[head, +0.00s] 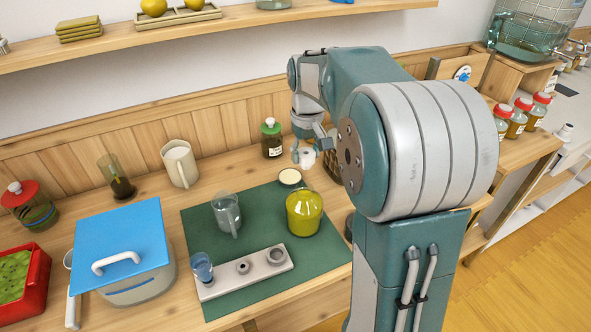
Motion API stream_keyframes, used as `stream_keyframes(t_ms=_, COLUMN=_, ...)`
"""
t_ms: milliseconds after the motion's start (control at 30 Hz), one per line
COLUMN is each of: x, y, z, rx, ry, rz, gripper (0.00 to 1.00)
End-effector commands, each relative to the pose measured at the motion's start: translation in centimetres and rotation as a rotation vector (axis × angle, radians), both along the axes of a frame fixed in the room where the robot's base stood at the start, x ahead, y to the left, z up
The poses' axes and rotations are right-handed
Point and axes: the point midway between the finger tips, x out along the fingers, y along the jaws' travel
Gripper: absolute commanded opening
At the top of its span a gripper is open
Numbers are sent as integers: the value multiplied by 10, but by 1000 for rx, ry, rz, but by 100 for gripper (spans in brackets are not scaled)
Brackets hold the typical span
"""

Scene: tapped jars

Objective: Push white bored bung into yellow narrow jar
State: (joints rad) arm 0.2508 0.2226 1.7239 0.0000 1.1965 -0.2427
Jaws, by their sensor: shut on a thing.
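My gripper (305,152) is above the far edge of the green mat, shut on a small white piece, which looks like the white bored bung (308,158). Its bore cannot be made out at this size. The yellow jar (304,213) is see-through yellow-green glass and stands upright on the right part of the mat. The bung is above and behind the jar, apart from it. The jar's mouth seems open.
A shallow dish with pale contents (290,177) sits behind the jar. A clear jug (227,213) and a grey holder (222,286) with a blue glass (202,267) are on the green mat (262,240). A green-lidded bottle (271,140) stands behind. The blue-lidded box (122,240) is left.

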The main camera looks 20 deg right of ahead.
Motion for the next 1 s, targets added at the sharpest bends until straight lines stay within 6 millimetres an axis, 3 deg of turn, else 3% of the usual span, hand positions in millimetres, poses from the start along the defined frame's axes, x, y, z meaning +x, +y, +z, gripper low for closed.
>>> stream_keyframes(t_ms=367, x=0, y=1, z=-4, rx=0, ry=0, rz=1, gripper=1)
stream_keyframes(t_ms=1000, x=0, y=1, z=-41, rx=0, ry=0, rz=1, gripper=1)
